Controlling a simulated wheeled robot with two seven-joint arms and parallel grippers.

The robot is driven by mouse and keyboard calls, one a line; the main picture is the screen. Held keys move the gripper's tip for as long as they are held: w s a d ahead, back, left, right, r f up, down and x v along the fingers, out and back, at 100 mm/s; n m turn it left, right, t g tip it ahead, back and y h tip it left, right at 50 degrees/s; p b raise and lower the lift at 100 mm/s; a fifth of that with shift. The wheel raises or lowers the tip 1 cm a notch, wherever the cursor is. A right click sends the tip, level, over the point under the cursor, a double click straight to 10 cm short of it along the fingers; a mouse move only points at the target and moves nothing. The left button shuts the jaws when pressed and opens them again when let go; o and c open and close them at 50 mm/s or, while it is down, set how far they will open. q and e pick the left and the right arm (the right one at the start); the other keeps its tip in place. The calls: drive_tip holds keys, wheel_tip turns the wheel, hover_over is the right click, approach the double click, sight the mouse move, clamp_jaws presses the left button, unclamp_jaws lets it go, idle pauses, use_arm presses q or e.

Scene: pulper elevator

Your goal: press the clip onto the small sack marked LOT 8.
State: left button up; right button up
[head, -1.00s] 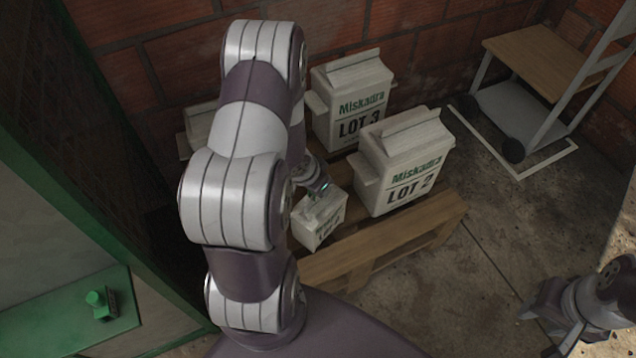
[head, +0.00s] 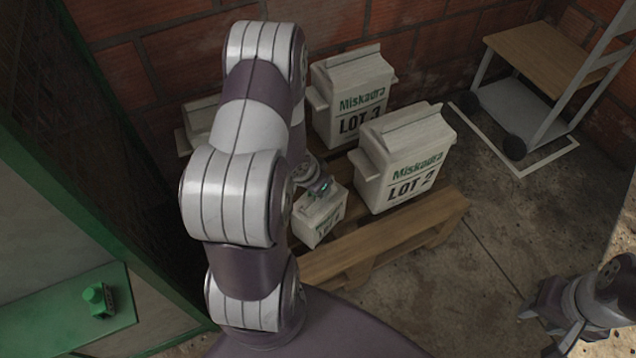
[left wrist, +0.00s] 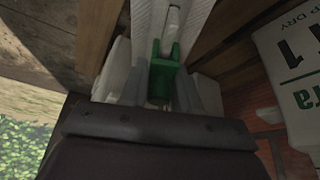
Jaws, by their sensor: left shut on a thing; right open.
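The small white sack (head: 320,217) stands on the near edge of the wooden pallet in the head view. Its label starts with LOT; its number is too blurred to read. My left gripper (head: 321,187) is at the sack's top, with much of it hidden behind my left arm. In the left wrist view, it is shut on the green clip (left wrist: 165,76). The clip lies against a long pale ridge (left wrist: 172,25), apparently the sack's top fold; I cannot tell whether it grips it. My right gripper (head: 541,306) is open and empty at the lower right.
Large sacks marked LOT 2 (head: 408,165) and LOT 3 (head: 350,100) stand on the pallet (head: 400,238) close behind the small one. A wheeled cart (head: 535,95) is at the upper right. A small green container (head: 97,298) sits at the lower left. Floor is clear right of the pallet.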

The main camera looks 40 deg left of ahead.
use_arm(q)
drive_tip(key=shift+f, duration=0.15)
drive_tip(key=o, duration=1.6)
wheel_tip(320, 180, up, 7)
drive_tip(key=p, duration=0.8)
clamp_jaws()
idle(0.6)
drive_tip(key=shift+f+b, duration=0.2)
drive_tip(key=shift+b, duration=0.15)
